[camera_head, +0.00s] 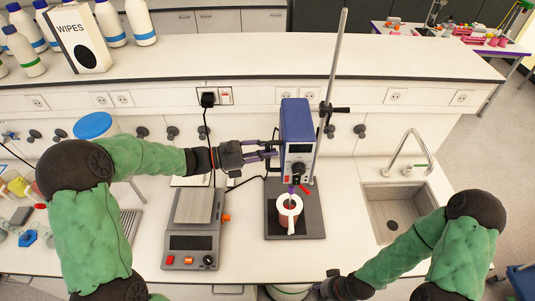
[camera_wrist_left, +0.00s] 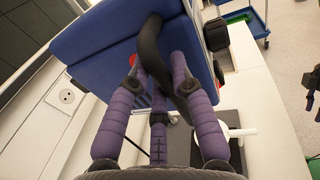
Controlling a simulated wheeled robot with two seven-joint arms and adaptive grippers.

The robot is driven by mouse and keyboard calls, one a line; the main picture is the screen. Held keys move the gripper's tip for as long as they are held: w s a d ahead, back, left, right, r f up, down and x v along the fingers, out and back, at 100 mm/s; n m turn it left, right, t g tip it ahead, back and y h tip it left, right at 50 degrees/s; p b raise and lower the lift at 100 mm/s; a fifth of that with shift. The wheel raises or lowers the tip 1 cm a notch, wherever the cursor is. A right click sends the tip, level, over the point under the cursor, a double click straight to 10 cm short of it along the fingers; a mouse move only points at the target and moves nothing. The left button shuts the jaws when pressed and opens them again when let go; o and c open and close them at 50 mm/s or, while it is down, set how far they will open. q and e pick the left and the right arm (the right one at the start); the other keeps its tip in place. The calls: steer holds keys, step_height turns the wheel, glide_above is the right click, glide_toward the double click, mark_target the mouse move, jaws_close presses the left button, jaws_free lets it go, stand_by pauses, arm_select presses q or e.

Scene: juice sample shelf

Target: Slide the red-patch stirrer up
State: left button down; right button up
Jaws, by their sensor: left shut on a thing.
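The stirrer is a blue box (camera_head: 297,120) with a pale front panel, on an upright metal rod (camera_head: 329,80). Its blue side fills much of the left wrist view (camera_wrist_left: 95,45). My left gripper (camera_head: 274,148) is at the stirrer's left side, its purple fingers shut on a black curved part (camera_wrist_left: 152,55) beside the blue housing. A bit of red shows behind the fingers in the left wrist view. My right gripper (camera_head: 322,290) is low at the frame's bottom edge, fingers barely visible.
A grey device with a metal plate (camera_head: 194,205) stands left of the base. A sink (camera_head: 395,208) with a tap lies to the right. A raised shelf (camera_head: 220,58) behind holds white bottles (camera_head: 140,22) and a wipes box (camera_head: 78,40). A black cable hangs behind the left gripper.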

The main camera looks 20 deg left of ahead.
arm_select(q)
step_height(320, 180, up, 9)
steer(key=p, duration=0.4)
steer(key=shift+r+p, duration=0.15)
steer(key=shift+p, duration=0.15)
steer(key=shift+w+a+r, duration=0.1)
steer(key=shift+r, duration=0.25)
steer(key=c, duration=1.1)
jaws_free()
steer(key=shift+f, duration=0.2)
steer(key=v, duration=1.2)
